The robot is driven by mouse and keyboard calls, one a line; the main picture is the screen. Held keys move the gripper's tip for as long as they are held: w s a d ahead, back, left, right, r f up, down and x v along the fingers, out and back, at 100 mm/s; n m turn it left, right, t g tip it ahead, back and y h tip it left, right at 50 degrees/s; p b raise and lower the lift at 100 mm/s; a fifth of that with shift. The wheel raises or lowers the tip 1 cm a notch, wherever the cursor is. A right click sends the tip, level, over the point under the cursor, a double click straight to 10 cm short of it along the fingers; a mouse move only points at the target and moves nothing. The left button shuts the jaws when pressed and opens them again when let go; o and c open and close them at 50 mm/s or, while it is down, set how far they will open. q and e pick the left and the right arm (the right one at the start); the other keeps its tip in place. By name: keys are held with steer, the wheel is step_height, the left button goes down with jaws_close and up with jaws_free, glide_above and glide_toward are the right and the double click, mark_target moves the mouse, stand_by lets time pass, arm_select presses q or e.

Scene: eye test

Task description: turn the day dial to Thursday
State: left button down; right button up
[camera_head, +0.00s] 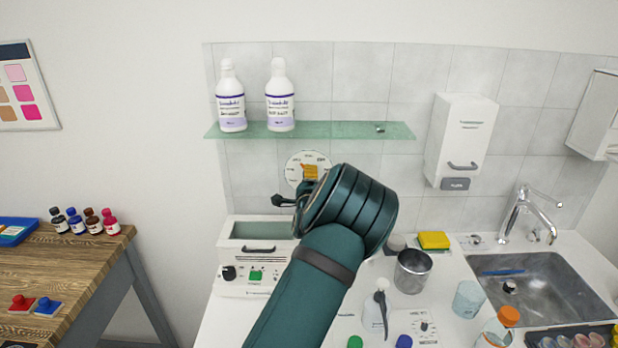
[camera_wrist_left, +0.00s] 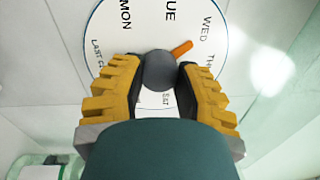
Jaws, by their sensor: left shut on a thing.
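The day dial (camera_head: 294,171) is a white round disc on the tiled wall below the glass shelf. In the left wrist view the dial (camera_wrist_left: 138,42) shows MON, TUE, WED and part of THU; other lettering is partly hidden. Its dark grey knob (camera_wrist_left: 160,69) carries an orange pointer (camera_wrist_left: 182,48), which points up and right, towards WED. My left gripper (camera_wrist_left: 160,82) has its yellow fingers on both sides of the knob, shut on it. In the head view the gripper (camera_head: 311,172) covers the dial's middle. My right gripper is in neither view.
The glass shelf (camera_head: 340,130) with two white bottles juts out above the dial. A white box device (camera_head: 240,285) stands below it. A dispenser (camera_head: 462,140), a metal cup (camera_head: 412,271) and a sink (camera_head: 540,290) are to the right.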

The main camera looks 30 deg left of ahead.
arm_select(q)
steer(key=shift+m+h+b, duration=0.4)
steer(key=shift+m+b, duration=0.15)
steer(key=shift+m, duration=3.35)
steer(key=c, duration=0.5)
jaws_free()
steer(key=shift+c, duration=0.2)
steer(key=shift+s, duration=0.1)
steer(key=v, duration=1.1)
steer(key=shift+s+d, duration=0.2)
steer(key=shift+s, duration=0.15)
steer(key=shift+f, duration=0.15)
